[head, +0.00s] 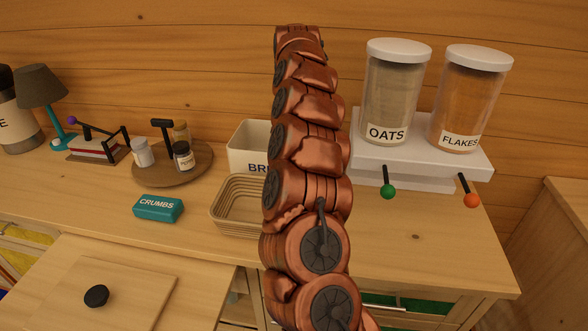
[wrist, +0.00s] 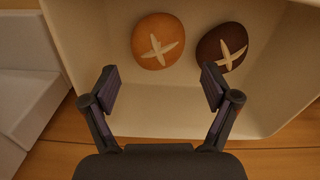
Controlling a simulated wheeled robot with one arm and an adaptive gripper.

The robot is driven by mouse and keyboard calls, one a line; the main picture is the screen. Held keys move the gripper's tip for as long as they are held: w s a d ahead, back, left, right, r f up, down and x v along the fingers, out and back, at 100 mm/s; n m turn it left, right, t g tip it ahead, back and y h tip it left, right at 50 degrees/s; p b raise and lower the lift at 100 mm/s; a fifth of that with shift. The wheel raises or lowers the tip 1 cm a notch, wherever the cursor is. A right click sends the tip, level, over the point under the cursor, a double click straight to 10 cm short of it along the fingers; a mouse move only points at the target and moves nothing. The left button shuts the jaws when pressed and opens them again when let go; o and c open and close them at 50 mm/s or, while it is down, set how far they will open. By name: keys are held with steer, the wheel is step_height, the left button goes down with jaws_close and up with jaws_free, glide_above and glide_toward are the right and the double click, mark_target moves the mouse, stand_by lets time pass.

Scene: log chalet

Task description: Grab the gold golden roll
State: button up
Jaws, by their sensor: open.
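A round golden-brown roll (wrist: 158,40) with a pale cross on top lies in a cream bin in the wrist view. A dark brown roll (wrist: 222,46) with a similar cross lies just to its right, a small gap apart. My gripper (wrist: 158,88) is open and empty. Its fingers are over the near part of the bin, nearer the camera than both rolls, with the golden roll ahead and between the finger lines. In the head view the bread bin (head: 248,149) is partly hidden behind my arm, and neither roll can be seen there.
A woven basket (head: 237,205) stands in front of the bin. Oats (head: 393,92) and flakes (head: 467,98) dispensers stand on a white base to the right. A teal crumbs box (head: 158,208) and a round tray (head: 184,173) with jars are to the left. The right front counter is clear.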

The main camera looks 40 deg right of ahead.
steer(key=shift+d+f+p, duration=0.2)
steer(key=shift+f+p, duration=0.75)
steer(key=shift+f, duration=2.9)
steer(key=c, duration=0.8)
